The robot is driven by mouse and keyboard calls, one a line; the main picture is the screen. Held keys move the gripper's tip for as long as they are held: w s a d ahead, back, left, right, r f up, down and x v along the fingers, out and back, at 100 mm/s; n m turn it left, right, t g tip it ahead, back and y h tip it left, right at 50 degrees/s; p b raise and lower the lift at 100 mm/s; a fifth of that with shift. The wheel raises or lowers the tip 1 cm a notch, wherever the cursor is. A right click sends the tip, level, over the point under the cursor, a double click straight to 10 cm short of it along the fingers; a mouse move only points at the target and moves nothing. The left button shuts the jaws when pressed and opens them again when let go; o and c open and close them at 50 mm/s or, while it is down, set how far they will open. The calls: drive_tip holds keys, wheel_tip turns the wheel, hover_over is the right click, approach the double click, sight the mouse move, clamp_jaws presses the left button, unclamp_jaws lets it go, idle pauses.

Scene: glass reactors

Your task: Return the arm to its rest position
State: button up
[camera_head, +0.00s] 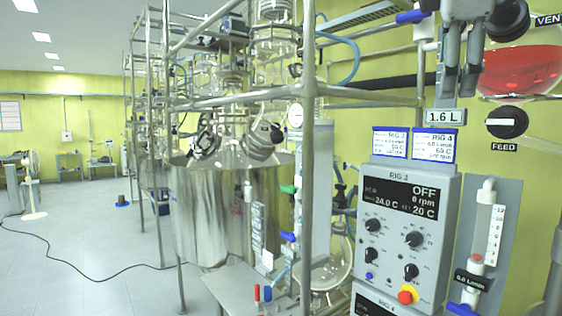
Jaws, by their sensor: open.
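My gripper (460,90) is at the top right of the head view, with its two dark grey fingers pointing down. The fingers are a little apart and nothing shows between them. The upper part of my arm is cut off by the top edge.
A glass vessel with red liquid (522,70) and the black FEED knob (506,122) are close right of the gripper. A flowmeter (486,235) stands below. Metal framing (308,150) and a steel vessel (205,215) are left. Open floor (80,260) lies far left.

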drive_tip(key=s+a+f+m+g+y+b, duration=0.1)
drive_tip(key=s+f+m, duration=0.3)
drive_tip(key=f, duration=0.9)
drive_tip(key=s+a+f+m+g+y+b, duration=0.1)
drive_tip(key=s+f+m, duration=0.3)
drive_tip(key=f, duration=0.9)
drive_tip(key=s+a+f+m+y+b, duration=0.1)
drive_tip(key=f+m, duration=0.4)
drive_tip(key=f, duration=0.8)
drive_tip(key=s+a+y, duration=0.1)
drive_tip(key=s+a, duration=0.1)
drive_tip(key=shift+s+a+f+m+g+y+b, duration=0.3)
drive_tip(key=shift+s+f+g+b, duration=0.05)
drive_tip(key=shift+s+f+g, duration=0.05)
